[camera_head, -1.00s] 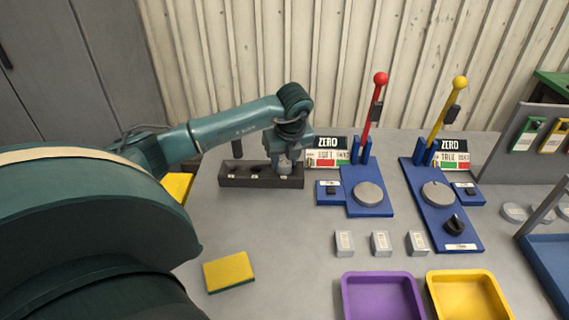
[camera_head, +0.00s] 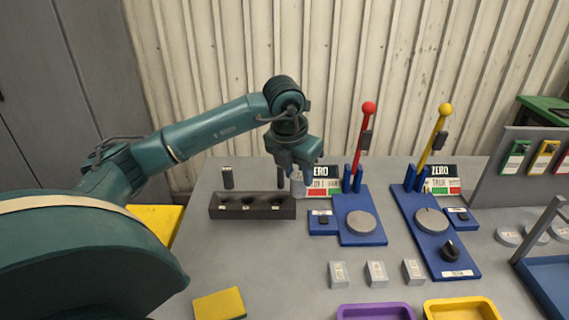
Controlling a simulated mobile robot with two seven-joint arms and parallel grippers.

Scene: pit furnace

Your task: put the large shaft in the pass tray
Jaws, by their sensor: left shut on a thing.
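My left gripper (camera_head: 298,183) is shut on a pale grey piece, seemingly the large shaft (camera_head: 298,188), mostly hidden by the fingers. It is held above the right end of a dark block (camera_head: 252,212) with several holes, in front of a sign. The holes that show look empty. The purple tray (camera_head: 375,310) and the yellow tray (camera_head: 462,310) are cut off at the bottom edge. I cannot tell which is the pass tray. My right gripper is not in view.
Two blue gauge stands, one with a red-knobbed lever (camera_head: 362,145) and one with a yellow-knobbed lever (camera_head: 434,145), stand right of the gripper. Small grey blocks (camera_head: 376,273) lie before them. A yellow sponge (camera_head: 219,304) lies at front left.

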